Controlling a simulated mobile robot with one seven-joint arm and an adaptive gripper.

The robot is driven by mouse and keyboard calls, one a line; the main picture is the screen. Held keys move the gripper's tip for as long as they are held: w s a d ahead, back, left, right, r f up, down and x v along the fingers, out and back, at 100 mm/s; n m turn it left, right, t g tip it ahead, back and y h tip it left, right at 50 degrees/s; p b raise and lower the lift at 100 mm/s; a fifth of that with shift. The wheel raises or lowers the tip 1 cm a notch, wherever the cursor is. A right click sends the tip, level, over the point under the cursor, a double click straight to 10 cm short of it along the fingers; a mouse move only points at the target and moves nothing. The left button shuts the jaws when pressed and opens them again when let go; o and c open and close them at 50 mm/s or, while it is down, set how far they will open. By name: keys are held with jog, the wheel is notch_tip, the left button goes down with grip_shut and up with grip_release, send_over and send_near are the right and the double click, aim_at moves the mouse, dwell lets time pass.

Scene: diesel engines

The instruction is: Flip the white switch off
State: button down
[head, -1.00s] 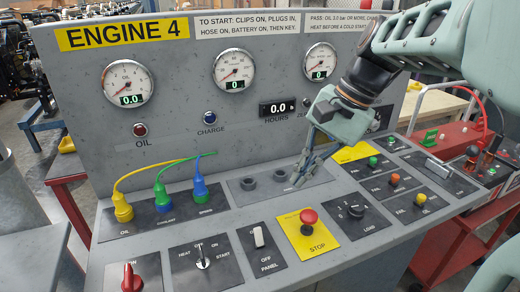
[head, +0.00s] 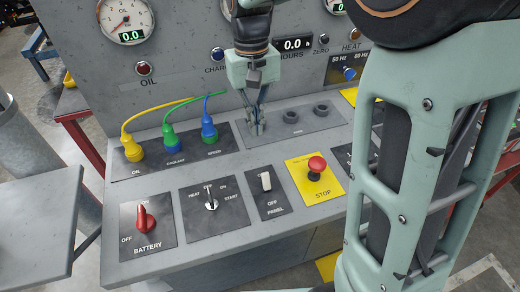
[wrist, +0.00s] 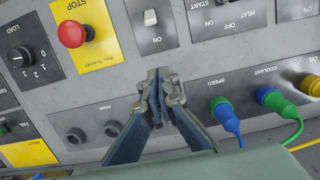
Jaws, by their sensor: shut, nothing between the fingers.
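The white switch (head: 265,181) is a small lever on the black PANEL plate (head: 267,197), left of the red STOP button. Its lever lies at the end of the slot away from the OFF label. In the wrist view the white switch (wrist: 150,17) shows at the top, upside down. My gripper (head: 257,130) points down over the console, behind the PANEL plate and near the plug row, apart from the switch. Its fingertips (wrist: 160,74) are shut and empty, pointing toward the switch in the wrist view.
The red STOP button (head: 317,163) is just right of the switch. The key switch (head: 211,199) and red BATTERY knob (head: 144,217) are left. Yellow, green and blue plugs (head: 209,131) with cables stand back left. Two black sockets (head: 305,113) lie right of my gripper.

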aim_at(266, 182)
jog(key=f, duration=0.7)
jog(key=s+f, duration=0.1)
jog(key=f, duration=0.2)
jog(key=shift+s+d+f, duration=0.1)
jog(key=shift+d+f, duration=0.05)
jog(key=shift+s+d+r, duration=0.2)
jog(key=shift+s+r, duration=0.25)
jog(key=shift+s, duration=0.1)
jog(key=shift+s+d+r, duration=0.15)
jog(key=shift+s+r, duration=0.25)
jog(key=shift+s, duration=0.1)
jog(key=shift+s+d+r, duration=0.15)
jog(key=shift+s+r, duration=0.05)
jog(key=shift+s, duration=0.4)
